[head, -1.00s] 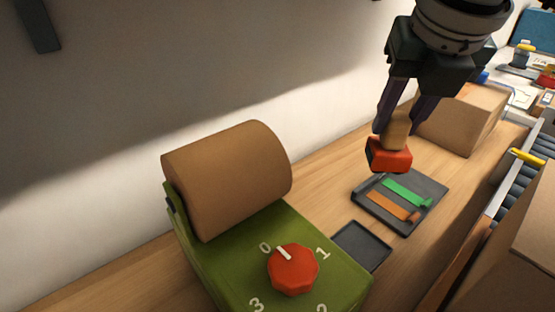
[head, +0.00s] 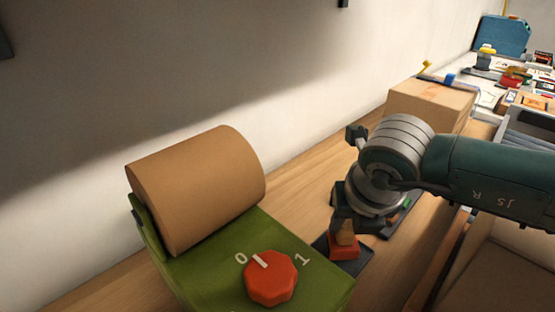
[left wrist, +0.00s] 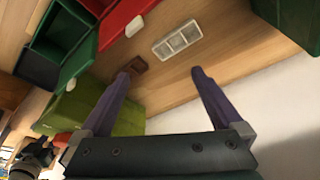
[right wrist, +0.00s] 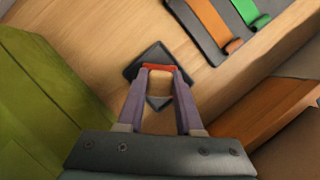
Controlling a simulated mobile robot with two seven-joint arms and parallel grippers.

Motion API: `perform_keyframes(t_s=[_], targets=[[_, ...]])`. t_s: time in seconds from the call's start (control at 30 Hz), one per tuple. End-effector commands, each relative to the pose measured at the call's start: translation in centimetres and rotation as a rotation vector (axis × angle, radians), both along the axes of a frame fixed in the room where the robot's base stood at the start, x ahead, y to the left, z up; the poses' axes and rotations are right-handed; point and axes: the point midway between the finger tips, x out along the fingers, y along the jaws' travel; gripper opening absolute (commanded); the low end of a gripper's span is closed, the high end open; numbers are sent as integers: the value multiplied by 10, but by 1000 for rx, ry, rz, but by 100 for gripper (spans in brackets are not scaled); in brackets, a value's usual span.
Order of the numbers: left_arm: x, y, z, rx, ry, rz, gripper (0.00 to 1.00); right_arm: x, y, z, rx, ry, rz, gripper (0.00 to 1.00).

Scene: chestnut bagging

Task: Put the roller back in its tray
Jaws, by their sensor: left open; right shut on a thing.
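The roller, with a red base (head: 344,250) and a tan handle, is held by my right gripper (head: 346,228), which is shut on the handle. In the right wrist view the red base (right wrist: 158,67) shows between the fingertips. The small dark square tray (head: 364,256) lies on the bench beside the green machine. The roller is over this tray; I cannot tell whether its base touches the tray floor. The tray (right wrist: 151,53) also shows around the fingertips in the right wrist view. My left gripper (left wrist: 165,72) is open and empty, seen in the left wrist view.
The green machine (head: 205,275) with a brown drum (head: 197,190) and red dial (head: 269,278) stands left of the tray. A dark tray (right wrist: 205,45) with orange and green strips lies beyond. A cardboard box (head: 432,104) stands behind. A white compartment tray (left wrist: 178,38) is near my left gripper.

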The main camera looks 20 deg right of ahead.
Motion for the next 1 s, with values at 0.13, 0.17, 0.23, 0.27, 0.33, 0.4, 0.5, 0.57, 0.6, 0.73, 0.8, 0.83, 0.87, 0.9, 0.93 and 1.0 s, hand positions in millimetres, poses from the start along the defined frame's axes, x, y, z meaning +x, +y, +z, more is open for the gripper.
perform_keyframes(t_s=[0.13, 0.17, 0.23, 0.27, 0.33, 0.4, 0.5, 0.57, 0.6, 0.73, 0.8, 0.83, 0.87, 0.9, 0.93, 1.0], targets=[[0, 1, 0, 4, 0, -3, 100, 0, 0, -1, 0, -1, 0, 0], [0, 1, 0, 5, 0, -4, 100, 0, 0, -1, 0, -1, 0, 0], [0, 2, 0, 7, 0, -5, 100, 1, 0, -1, 0, -2, 0, 0], [0, 2, -1, 8, 0, -5, 100, 1, 0, -2, 0, -2, 0, 0], [0, 2, -4, 9, 0, -5, 100, 1, 0, -4, 0, -2, 0, 0], [0, 3, -6, 10, -1, -6, 100, 1, 0, -7, 0, -2, 0, 0], [0, 3, -9, 10, -1, -6, 100, 0, 0, -10, 0, -1, 0, 0], [0, 3, -11, 9, 0, -6, 100, 0, 0, -12, -2, 0, 1, 0], [0, 3, -13, 9, 0, -6, 100, 0, -1, -14, -2, 1, 0, 0], [0, 3, -13, 9, 0, -6, 100, -1, -1, -16, -3, 4, -1, 0], [0, 3, -13, 9, 0, -5, 100, -2, -1, -17, -4, 7, -1, 39], [0, 2, -13, 9, 0, -5, 100, -2, -1, -17, -3, 8, -1, 42], [0, 2, -13, 9, 0, -5, 100, -2, -1, -16, -3, 7, -1, 45], [0, 2, -13, 9, 0, -5, 100, -2, -1, -16, -3, 7, -1, 50], [0, 2, -13, 8, 0, -5, 100, -2, -1, -16, -2, 6, -1, 53], [0, 2, -13, 6, 0, -3, 100, -2, -1, -16, -2, 6, -1, 61]])
